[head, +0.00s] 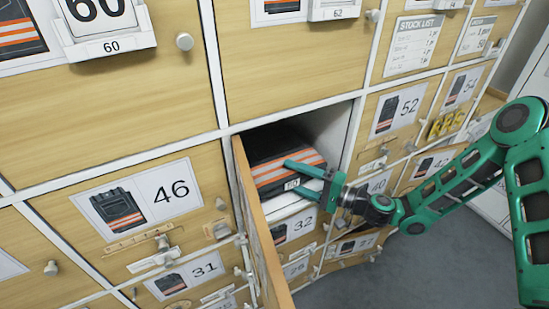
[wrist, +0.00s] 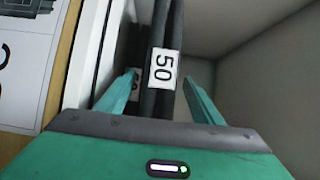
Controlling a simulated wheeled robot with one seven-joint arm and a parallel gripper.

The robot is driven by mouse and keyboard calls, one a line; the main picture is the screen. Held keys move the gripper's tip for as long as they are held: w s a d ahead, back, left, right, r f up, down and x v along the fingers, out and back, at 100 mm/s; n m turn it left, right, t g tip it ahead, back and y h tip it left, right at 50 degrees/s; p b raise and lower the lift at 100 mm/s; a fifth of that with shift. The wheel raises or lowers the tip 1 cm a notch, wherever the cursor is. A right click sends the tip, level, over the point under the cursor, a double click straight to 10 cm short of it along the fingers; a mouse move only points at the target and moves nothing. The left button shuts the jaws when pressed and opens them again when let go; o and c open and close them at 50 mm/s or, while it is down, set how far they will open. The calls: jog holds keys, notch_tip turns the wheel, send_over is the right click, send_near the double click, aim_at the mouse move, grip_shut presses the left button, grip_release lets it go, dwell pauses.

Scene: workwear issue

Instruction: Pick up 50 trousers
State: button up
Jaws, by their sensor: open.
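The folded dark trousers (head: 275,165) with orange and pale stripes lie in an opened locker compartment in the head view. Their white tag reading 50 (wrist: 163,69) shows clearly in the wrist view, on the dark folded edge. My gripper (head: 304,172) is at the mouth of this compartment, open, its green fingers reaching in at the front of the trousers. In the wrist view my gripper (wrist: 160,95) has one finger on each side of the dark folds, apart from each other. A second tag lies partly hidden behind the left finger. Contact with the cloth cannot be told.
The open wooden door (head: 258,235) stands out to the left of the compartment. Closed lockers surround it, including 46 (head: 150,205), 32 (head: 293,230) and 52 (head: 398,110). Grey floor (head: 350,288) is free at the lower right.

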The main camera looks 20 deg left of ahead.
jog(key=shift+w+a, duration=0.15)
jog(key=shift+a, duration=0.75)
jog(key=c, duration=1.5)
grip_shut()
jog(key=shift+r, duration=0.1)
